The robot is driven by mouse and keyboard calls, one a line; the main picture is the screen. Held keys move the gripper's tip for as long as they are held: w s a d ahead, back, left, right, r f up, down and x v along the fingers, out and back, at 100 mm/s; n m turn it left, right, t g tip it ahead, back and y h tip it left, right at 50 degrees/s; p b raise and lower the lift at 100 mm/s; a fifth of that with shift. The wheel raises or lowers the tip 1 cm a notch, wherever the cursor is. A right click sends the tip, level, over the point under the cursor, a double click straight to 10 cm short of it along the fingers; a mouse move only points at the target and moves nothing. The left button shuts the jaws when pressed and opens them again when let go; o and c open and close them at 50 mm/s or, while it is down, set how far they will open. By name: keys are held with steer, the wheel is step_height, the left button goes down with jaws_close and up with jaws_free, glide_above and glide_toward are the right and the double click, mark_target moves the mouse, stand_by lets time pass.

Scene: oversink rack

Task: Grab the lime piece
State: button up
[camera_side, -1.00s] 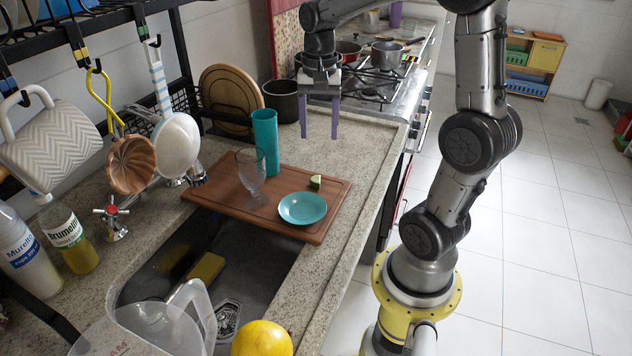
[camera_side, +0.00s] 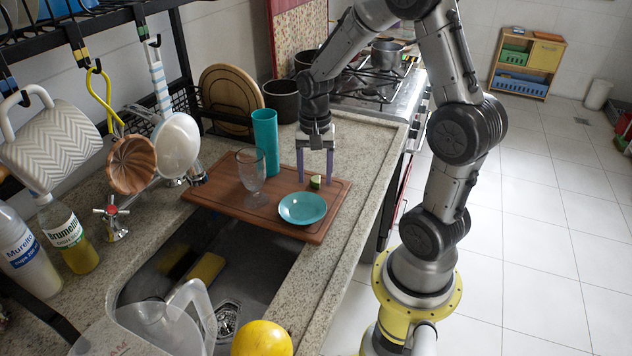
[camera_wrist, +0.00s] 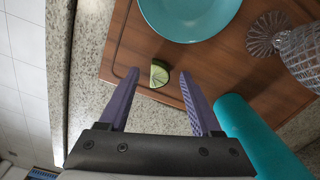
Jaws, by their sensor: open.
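The lime piece (camera_side: 315,181) is a small green wedge on the wooden cutting board (camera_side: 268,215), just behind the teal plate (camera_side: 302,208). In the wrist view the lime piece (camera_wrist: 159,74) shows its pale cut face and lies ahead of and between the fingertips. My gripper (camera_side: 315,176) points down over the board's far edge, with its purple fingers apart and empty. In the wrist view my gripper (camera_wrist: 158,84) has one finger on each side of the lime's line, not touching it. The height gap between the fingertips and the lime is hard to tell.
A clear glass (camera_side: 251,172) and a tall teal cup (camera_side: 266,140) stand left of the lime. In the wrist view the teal cup (camera_wrist: 250,135) lies close to the right finger. The sink (camera_side: 190,262) is in front of the board. Bare counter (camera_side: 365,165) lies to the right.

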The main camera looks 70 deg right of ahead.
steer(key=shift+f, duration=0.1)
steer(key=shift+c, duration=0.3)
jaws_close()
